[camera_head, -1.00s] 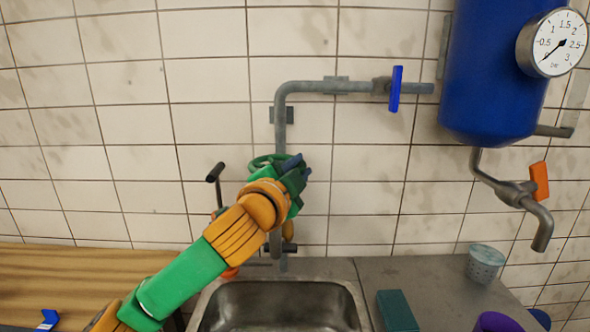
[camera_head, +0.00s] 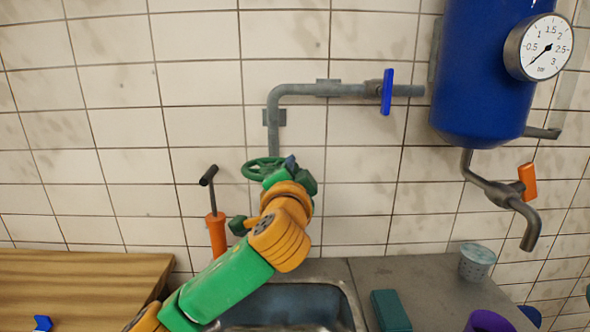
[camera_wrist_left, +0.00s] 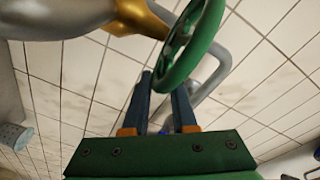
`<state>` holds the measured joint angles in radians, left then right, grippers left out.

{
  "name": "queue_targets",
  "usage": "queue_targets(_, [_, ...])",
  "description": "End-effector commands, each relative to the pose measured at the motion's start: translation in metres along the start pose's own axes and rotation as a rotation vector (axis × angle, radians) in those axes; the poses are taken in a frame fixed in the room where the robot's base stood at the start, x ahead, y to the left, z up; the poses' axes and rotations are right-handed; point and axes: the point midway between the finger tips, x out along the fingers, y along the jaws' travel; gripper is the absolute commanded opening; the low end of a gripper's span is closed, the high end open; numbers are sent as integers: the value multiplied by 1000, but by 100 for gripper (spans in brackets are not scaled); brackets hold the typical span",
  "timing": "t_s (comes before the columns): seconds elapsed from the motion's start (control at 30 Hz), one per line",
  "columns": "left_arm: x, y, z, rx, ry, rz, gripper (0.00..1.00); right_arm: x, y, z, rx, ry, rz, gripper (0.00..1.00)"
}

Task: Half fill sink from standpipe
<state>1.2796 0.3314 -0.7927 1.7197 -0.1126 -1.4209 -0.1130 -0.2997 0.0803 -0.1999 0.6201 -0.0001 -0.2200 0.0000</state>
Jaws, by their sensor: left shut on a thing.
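The grey standpipe (camera_head: 273,135) runs down the tiled wall behind the sink. Its green handwheel (camera_head: 258,168) shows beside my left gripper (camera_head: 284,170), and its rim also shows large in the left wrist view (camera_wrist_left: 190,55). My left gripper is shut on the handwheel's rim, with its two fingers (camera_wrist_left: 164,95) close beside the rim in the wrist view. The metal sink (camera_head: 352,298) lies below, partly hidden by my left arm. Its inside looks bluish; I cannot tell the water level. The standpipe's lower end is hidden by my arm. My right gripper is not in view.
A blue valve handle (camera_head: 387,92) sits on the upper pipe. A blue tank (camera_head: 485,70) with a gauge (camera_head: 540,47) and an orange-handled tap (camera_head: 527,180) hangs at right. A perforated cup (camera_head: 476,262) and a teal block (camera_head: 390,310) stand on the counter. A wooden top (camera_head: 80,285) is at left.

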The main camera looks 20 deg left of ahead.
Motion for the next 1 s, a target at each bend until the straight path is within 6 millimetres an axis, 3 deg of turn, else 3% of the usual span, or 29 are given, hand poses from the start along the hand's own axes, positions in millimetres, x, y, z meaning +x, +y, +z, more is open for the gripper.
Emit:
queue_targets(0.03, [1, 6, 4, 3, -11, 14, 28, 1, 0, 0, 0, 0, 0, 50])
queue_targets(0.13, [1, 6, 3, 3, -9, 12, 53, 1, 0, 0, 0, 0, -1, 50])
queue_targets(0.43, [-2, 3, 2, 1, -3, 6, 53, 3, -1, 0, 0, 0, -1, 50])
queue_targets(0.73, [-59, 6, 3, 0, 0, 7, 53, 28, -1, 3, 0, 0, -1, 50])
queue_targets(1.0, [-70, 3, 3, 2, -7, 9, 53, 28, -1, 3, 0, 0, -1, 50])
